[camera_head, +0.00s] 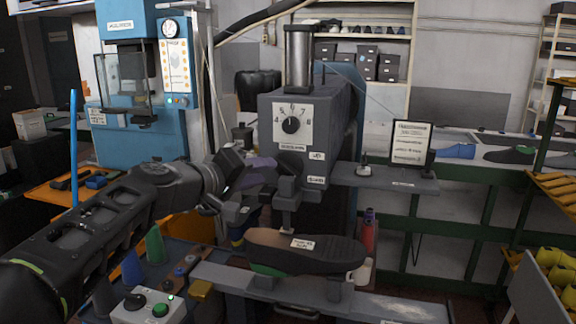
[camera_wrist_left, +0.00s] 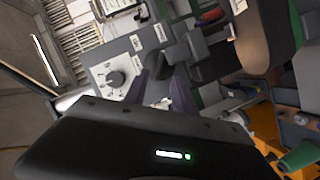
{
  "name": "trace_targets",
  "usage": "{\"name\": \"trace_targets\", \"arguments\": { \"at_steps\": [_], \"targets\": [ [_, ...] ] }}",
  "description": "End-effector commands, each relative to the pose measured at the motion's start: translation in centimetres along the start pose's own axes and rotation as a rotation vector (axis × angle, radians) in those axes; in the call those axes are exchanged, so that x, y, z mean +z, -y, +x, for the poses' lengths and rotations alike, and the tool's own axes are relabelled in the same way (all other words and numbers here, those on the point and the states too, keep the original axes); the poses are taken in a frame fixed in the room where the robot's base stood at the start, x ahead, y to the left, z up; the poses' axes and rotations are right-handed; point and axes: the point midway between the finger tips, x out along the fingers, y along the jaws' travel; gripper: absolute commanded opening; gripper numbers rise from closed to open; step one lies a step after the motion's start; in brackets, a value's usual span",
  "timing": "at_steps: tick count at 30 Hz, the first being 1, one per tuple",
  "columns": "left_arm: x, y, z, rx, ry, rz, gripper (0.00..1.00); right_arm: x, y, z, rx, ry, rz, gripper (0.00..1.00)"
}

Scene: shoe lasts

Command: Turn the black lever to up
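The grey machine (camera_head: 325,125) stands in the middle, with a white dial plate and a round black knob (camera_head: 291,125) that also shows in the wrist view (camera_wrist_left: 115,79). My left gripper (camera_head: 262,180) is in front of the machine's lower left side, below the dial. In the left wrist view its two purple-grey fingers (camera_wrist_left: 160,92) stand apart. A dark, rounded handle-like part (camera_wrist_left: 157,62), which looks like the black lever, shows beyond and between the fingertips. I cannot tell whether they touch it. In the head view the gripper hides it. My right gripper is out of view.
A control box (camera_head: 148,308) and coloured cones (camera_head: 154,245) stand at the lower left. A grey shelf (camera_head: 390,178) juts out at right. A blue machine (camera_head: 135,65) stands behind my arm.

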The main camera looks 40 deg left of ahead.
Motion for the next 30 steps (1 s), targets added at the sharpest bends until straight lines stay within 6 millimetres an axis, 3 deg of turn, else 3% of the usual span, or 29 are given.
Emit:
{"name": "trace_targets", "arguments": {
  "at_steps": [8, 22, 30],
  "targets": [
    [0.0, 0.0, 0.4, -0.001, 0.001, 0.000, 0.32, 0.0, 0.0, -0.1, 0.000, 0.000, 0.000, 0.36],
    [0.0, 0.0, 6.7, -0.002, 0.002, -0.001, 0.32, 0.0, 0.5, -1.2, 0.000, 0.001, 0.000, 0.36],
    [0.0, 0.0, 7.9, -0.001, 0.000, 0.000, 0.32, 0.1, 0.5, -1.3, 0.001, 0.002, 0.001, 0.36]
  ]
}}
